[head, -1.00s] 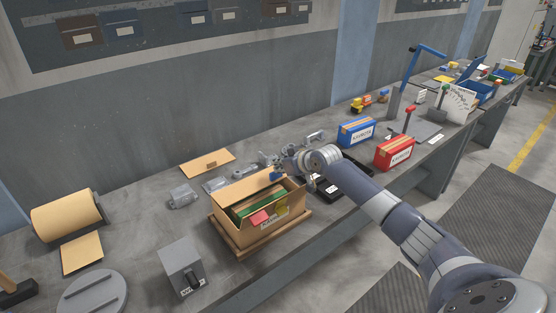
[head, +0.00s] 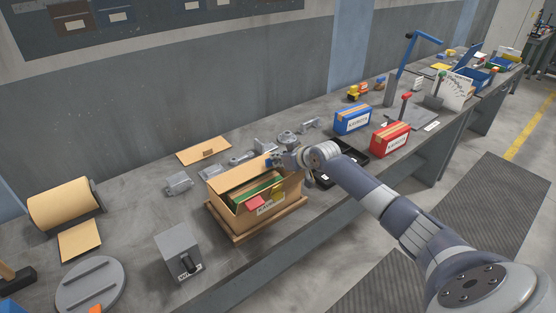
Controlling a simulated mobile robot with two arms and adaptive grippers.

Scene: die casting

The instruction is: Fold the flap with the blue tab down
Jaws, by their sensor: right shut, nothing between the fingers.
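An open cardboard box (head: 229,213) stands on a wooden base (head: 285,222) near the bench's front edge. A cardboard flap (head: 232,181) stands up along the box's back side. A small blue tab (head: 268,161) shows at the box's far right corner, partly hidden by my right gripper. My right gripper (head: 278,161) is shut and empty, close beside the blue tab at the box's right end. I cannot tell whether it touches the flap. My left gripper is out of view.
Grey metal castings (head: 178,183) lie behind the box. A black tray (head: 345,165) lies beyond my wrist, with a blue box (head: 352,119) and a red box (head: 390,138) farther right. A grey block with a handle (head: 178,250) and a paper roll (head: 64,203) stand left.

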